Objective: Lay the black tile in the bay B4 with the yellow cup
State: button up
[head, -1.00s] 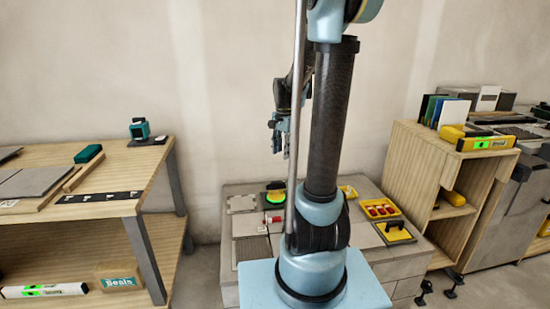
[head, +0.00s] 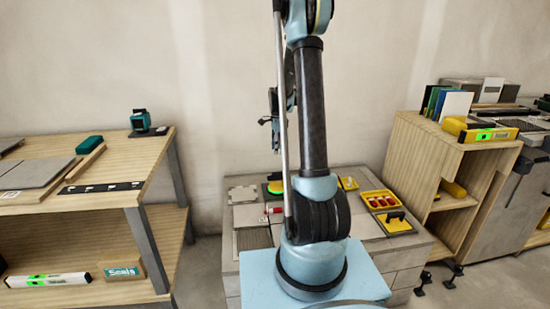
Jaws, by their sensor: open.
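My gripper (head: 271,128) hangs in the air above the back of the low grey platform (head: 400,268), partly hidden behind my arm. It is open and looks empty. A yellow piece with a black handle (head: 393,219), perhaps the yellow cup, sits on a dark square at the platform's right side. A yellow-green round piece (head: 275,186) lies on a dark square at the back left of the platform. I cannot tell which piece is the black tile. Bay labels are too small to read, so B4 cannot be made out. My arm hides the platform's middle.
A yellow tray (head: 366,205) with red and white pieces lies on the platform. At the right, a wooden cabinet (head: 400,150) carries upright coloured panels and a yellow level (head: 487,134). At the left, a wooden bench (head: 110,205) holds grey slabs and a green block.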

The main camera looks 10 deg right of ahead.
aim_at(278, 173)
notch_tip(278, 173, down, 17)
jog(key=shift+f, duration=0.1)
dwell(0.7)
grip_shut()
dwell(0.3)
grip_release()
